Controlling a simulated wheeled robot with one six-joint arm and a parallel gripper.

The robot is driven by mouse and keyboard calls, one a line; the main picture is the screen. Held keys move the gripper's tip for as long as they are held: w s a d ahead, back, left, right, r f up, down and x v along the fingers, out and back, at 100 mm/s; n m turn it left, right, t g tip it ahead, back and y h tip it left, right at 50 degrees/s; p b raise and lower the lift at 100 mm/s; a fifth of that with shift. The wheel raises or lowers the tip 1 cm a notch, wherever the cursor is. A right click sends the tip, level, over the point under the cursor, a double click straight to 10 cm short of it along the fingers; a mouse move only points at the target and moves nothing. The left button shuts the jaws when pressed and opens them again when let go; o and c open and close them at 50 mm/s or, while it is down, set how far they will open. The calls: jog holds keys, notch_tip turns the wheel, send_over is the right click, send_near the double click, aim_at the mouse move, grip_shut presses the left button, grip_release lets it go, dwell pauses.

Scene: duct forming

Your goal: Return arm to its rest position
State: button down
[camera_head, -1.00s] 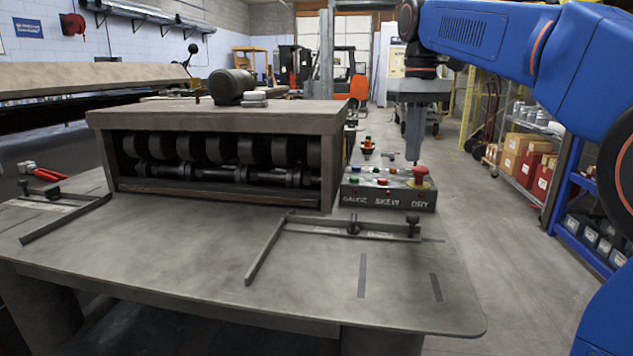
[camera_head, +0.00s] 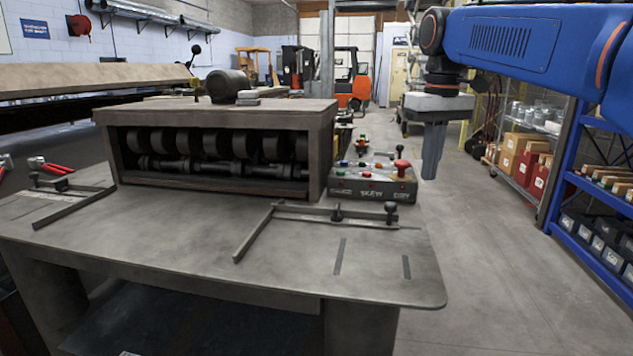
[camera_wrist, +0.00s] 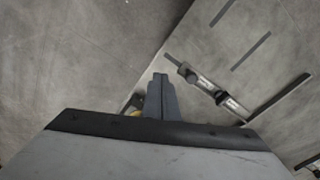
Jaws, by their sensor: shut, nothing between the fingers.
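My gripper (camera_head: 432,152) points down at the end of my blue arm, right of the control box and apart from it. Its fingers are together with nothing between them. In the wrist view the shut fingers (camera_wrist: 160,97) show over the grey table and floor. The control box (camera_head: 371,187) has several coloured buttons and a red mushroom button (camera_head: 402,167). It stands on the table (camera_head: 200,240) beside the roller machine (camera_head: 215,150).
A right-angle guide (camera_head: 310,212) lies on the table's right half, and another guide (camera_head: 65,200) lies at left. A blue shelf (camera_head: 590,240) and a rack with boxes (camera_head: 520,150) stand at right. The floor (camera_head: 490,260) between table and shelf is clear.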

jog(key=s+d+f+m+t, duration=0.1)
jog(key=s+d+f+t, duration=0.1)
jog(key=s+f, duration=1)
jog(key=s+d+f+m+t, duration=0.2)
jog(key=s+d+f, duration=0.1)
jog(key=s+f, duration=1)
notch_tip(320, 180, down, 3)
jog(key=shift+d+f, duration=0.2)
